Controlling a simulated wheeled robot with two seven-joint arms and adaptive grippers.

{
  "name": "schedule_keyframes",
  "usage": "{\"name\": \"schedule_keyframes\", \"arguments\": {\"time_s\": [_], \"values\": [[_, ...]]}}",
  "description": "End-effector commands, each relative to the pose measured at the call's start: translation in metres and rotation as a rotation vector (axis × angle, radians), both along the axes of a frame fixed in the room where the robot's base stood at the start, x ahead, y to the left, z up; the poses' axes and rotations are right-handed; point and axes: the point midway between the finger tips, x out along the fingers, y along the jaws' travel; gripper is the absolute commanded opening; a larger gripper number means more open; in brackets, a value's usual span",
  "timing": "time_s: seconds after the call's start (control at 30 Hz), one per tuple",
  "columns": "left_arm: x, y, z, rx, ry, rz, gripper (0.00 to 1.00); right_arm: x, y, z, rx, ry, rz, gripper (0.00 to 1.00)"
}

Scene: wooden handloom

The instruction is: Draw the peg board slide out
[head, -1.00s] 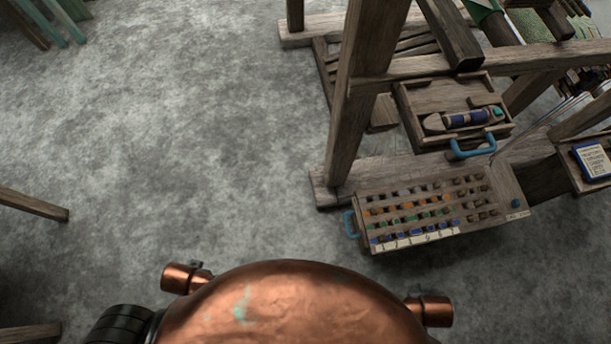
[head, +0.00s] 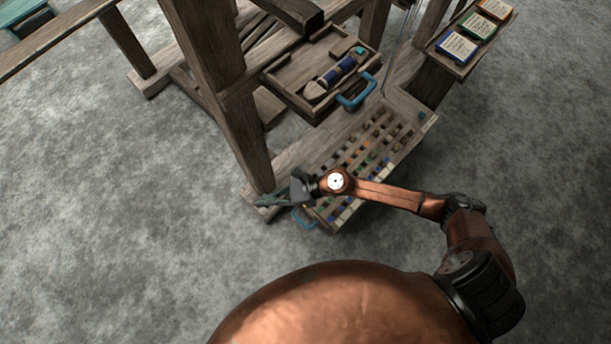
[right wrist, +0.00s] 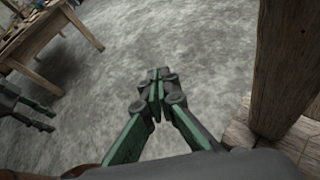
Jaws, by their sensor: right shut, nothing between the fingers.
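The peg board (head: 430,128) is a wooden slide with rows of coloured pegs, low on the loom in the head view. A blue handle (head: 303,218) sits on its left end. My right arm crosses over the board and hides part of it. My right gripper (head: 260,202) is shut and empty, its green fingers pointing left, above and to the left of the handle in the picture. They appear apart from the handle. The right wrist view shows the closed fingertips (right wrist: 156,76) against bare floor; the board and handle are not in that view.
A wooden post (head: 218,95) of the loom stands beside my right gripper; a post (right wrist: 285,70) also shows at the right of the wrist view. A tray (head: 283,88) with a shuttle and blue handle is above the board. Floor (head: 120,240) at left is clear.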

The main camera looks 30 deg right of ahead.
Motion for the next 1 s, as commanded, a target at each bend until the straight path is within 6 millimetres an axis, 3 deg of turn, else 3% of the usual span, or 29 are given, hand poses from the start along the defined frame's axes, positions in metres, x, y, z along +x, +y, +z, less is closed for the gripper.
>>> {"name": "schedule_keyframes", "arguments": {"time_s": [0.1, 0.2, 0.3, 0.4, 0.5, 0.83, 1.0], "values": [[-0.004, -0.007, -0.006, -0.012, 0.008, -0.002, 0.40, -0.017, -0.045, -0.060, -0.313, -0.123, 0.335, 0.00], [-0.006, -0.011, -0.010, -0.018, 0.013, -0.003, 0.40, -0.025, -0.096, -0.093, -0.507, -0.161, 0.552, 0.00], [-0.007, -0.014, -0.012, -0.023, 0.014, -0.004, 0.40, -0.028, -0.140, -0.110, -0.634, -0.165, 0.694, 0.00], [-0.008, -0.015, -0.013, -0.026, 0.015, -0.005, 0.40, -0.029, -0.165, -0.117, -0.699, -0.160, 0.770, 0.00], [-0.008, -0.016, -0.014, -0.027, 0.015, -0.005, 0.40, -0.030, -0.173, -0.119, -0.718, -0.157, 0.795, 0.00], [-0.008, -0.016, -0.012, -0.027, 0.016, -0.005, 0.40, -0.031, -0.171, -0.121, -0.715, -0.156, 0.794, 0.00], [-0.008, -0.018, 0.003, -0.031, 0.014, -0.004, 0.40, -0.034, -0.165, -0.135, -0.713, -0.155, 0.794, 0.00]]}}
